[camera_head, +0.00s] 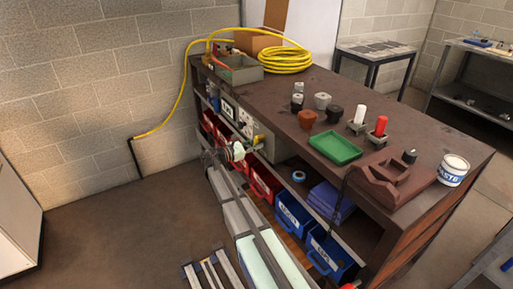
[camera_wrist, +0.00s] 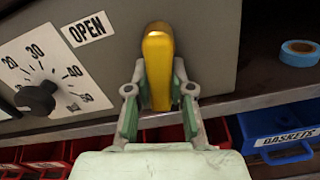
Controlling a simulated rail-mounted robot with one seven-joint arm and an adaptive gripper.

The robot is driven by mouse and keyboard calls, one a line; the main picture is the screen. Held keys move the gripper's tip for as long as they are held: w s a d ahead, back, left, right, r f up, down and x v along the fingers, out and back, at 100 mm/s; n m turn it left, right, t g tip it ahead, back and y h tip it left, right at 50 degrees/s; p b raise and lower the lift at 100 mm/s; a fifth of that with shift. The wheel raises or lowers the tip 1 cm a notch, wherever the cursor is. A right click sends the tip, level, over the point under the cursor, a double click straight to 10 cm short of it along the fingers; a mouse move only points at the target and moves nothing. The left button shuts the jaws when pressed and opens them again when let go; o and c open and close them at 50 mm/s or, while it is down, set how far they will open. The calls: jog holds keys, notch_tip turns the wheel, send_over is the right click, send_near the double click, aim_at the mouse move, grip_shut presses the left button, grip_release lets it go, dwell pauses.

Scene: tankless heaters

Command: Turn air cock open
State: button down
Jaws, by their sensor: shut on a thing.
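The air cock's yellow handle (camera_wrist: 158,55) projects from the grey panel, filling the gap between my fingers in the wrist view. In the head view, the yellow handle (camera_head: 259,139) shows at the right part of the panel on the workbench's front. My gripper (camera_wrist: 159,80) is shut on the handle, with one finger on each side. In the head view, my gripper (camera_head: 243,149) is at the panel and small. An OPEN label (camera_wrist: 87,29) is on the panel to the left of the handle. The cock's body is hidden behind the handle.
A black knob (camera_wrist: 36,98) on a numbered dial sits left of the handle. Blue tape (camera_wrist: 299,53) lies on the shelf to the right. A blue GASKETS bin (camera_wrist: 282,137) and red bins are below. A yellow hose (camera_head: 285,59) is coiled on the bench top.

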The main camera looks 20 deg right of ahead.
aim_at(260, 133)
jog(key=m+b, duration=0.1)
jog(key=m, duration=0.1)
jog(key=w+m+b, duration=0.1)
jog(key=shift+m, duration=0.4)
jog(key=m+b, duration=0.2)
jog(key=w+r+m+b, duration=0.1)
jog(key=m+b, duration=0.1)
jog(key=m, duration=0.1)
jog(key=r+m+b, duration=0.1)
jog(key=m+b, duration=0.1)
jog(key=m, duration=0.1)
jog(key=shift+w+a, duration=0.1)
jog(key=shift+w, duration=0.05)
jog(key=shift+r+m+b, duration=0.3)
jog(key=shift+m+b, duration=0.4)
jog(key=shift+m, duration=0.15)
jog(key=shift+r+m+b, duration=0.25)
jog(key=shift+m+b, duration=0.4)
jog(key=shift+m, duration=0.2)
jog(key=c, duration=1)
grip_release()
jog(key=shift+a, duration=0.1)
